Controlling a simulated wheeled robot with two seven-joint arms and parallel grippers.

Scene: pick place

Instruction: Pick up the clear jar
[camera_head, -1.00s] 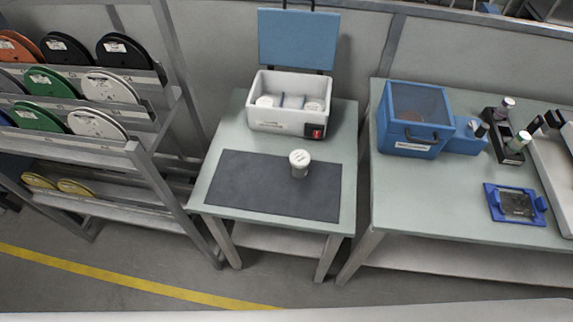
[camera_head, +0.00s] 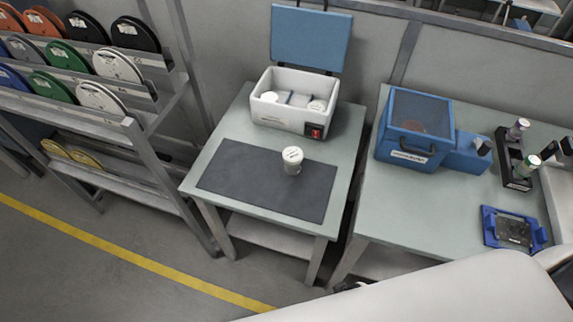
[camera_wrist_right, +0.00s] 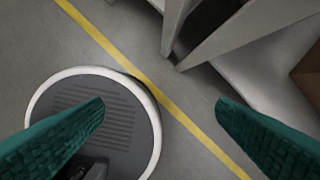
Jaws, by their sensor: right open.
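A small jar (camera_head: 292,161) with a white lid stands upright on the dark mat (camera_head: 240,185) of the small table in the head view. Its body looks pale, and how clear it is cannot be told. Two more white lids show inside the white open box (camera_head: 290,117) behind the mat. My right gripper (camera_wrist_right: 160,102) is open and empty in the right wrist view, with its green fingers wide apart above the floor. The jar does not show in that view. My left gripper is not in view.
A blue lid panel (camera_head: 311,38) stands raised behind the white box. A rack of reels (camera_head: 100,100) stands at the left. The right bench (camera_head: 400,210) holds a blue box (camera_head: 412,130), a bottle holder and a blue fixture (camera_head: 512,229). The mat around the jar is clear.

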